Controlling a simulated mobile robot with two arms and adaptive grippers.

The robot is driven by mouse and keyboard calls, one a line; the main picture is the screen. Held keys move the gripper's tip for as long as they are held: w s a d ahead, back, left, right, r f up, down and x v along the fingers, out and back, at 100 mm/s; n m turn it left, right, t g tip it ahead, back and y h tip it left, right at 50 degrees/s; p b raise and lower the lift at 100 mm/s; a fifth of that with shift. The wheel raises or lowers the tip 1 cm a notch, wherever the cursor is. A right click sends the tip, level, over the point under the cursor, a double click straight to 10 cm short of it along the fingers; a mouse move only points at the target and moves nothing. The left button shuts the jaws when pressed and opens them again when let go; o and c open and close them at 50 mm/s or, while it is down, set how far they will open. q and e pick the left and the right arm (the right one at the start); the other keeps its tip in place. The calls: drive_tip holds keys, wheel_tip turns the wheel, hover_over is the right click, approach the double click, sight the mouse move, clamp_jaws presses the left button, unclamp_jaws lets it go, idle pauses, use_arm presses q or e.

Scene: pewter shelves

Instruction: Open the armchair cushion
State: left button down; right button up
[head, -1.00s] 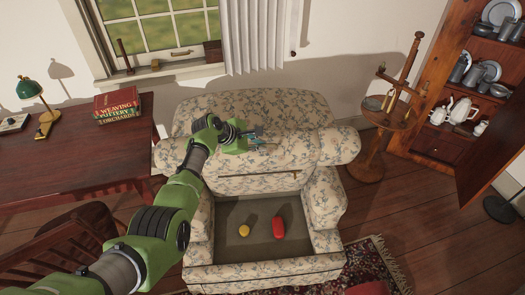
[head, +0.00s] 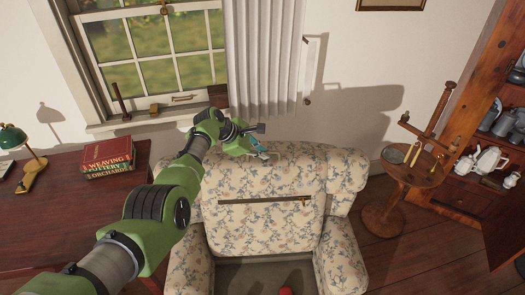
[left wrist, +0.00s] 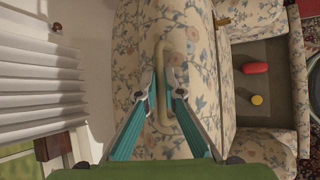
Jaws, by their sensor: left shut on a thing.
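The armchair cushion (head: 262,228), pale floral cloth, stands raised against the armchair (head: 345,265) in the head view, with a brass strip (head: 262,202) across its face. My left gripper (head: 263,150) is at the cushion's top edge. In the left wrist view, its fingers (left wrist: 165,82) are shut on a beige loop handle (left wrist: 161,105) on the floral cloth. The dark seat compartment (left wrist: 280,83) lies open there, holding a red thing (left wrist: 255,67) and a yellow round thing (left wrist: 257,99). My right gripper is not in view.
A desk (head: 60,225) with red books (head: 107,154) stands left of the chair. A window (head: 150,60) and white curtain (head: 262,60) are behind. A round side table (head: 415,165) and an open pewter cupboard (head: 495,150) stand at the right.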

use_arm(q)
drive_tip(key=shift+w+a, duration=0.1)
drive_tip(key=shift+w, duration=0.2)
drive_tip(key=shift+r, duration=0.1)
drive_tip(key=c, duration=2.2)
unclamp_jaws()
drive_tip(key=shift+r, duration=0.1)
drive_tip(key=shift+s, duration=0.15)
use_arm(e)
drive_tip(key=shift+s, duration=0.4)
use_arm(q)
drive_tip(key=shift+s+a+r, duration=0.15)
drive_tip(key=shift+a+r, duration=0.05)
drive_tip(key=shift+r, duration=0.1)
drive_tip(key=v, duration=1.1)
drive_tip(key=shift+r, duration=0.1)
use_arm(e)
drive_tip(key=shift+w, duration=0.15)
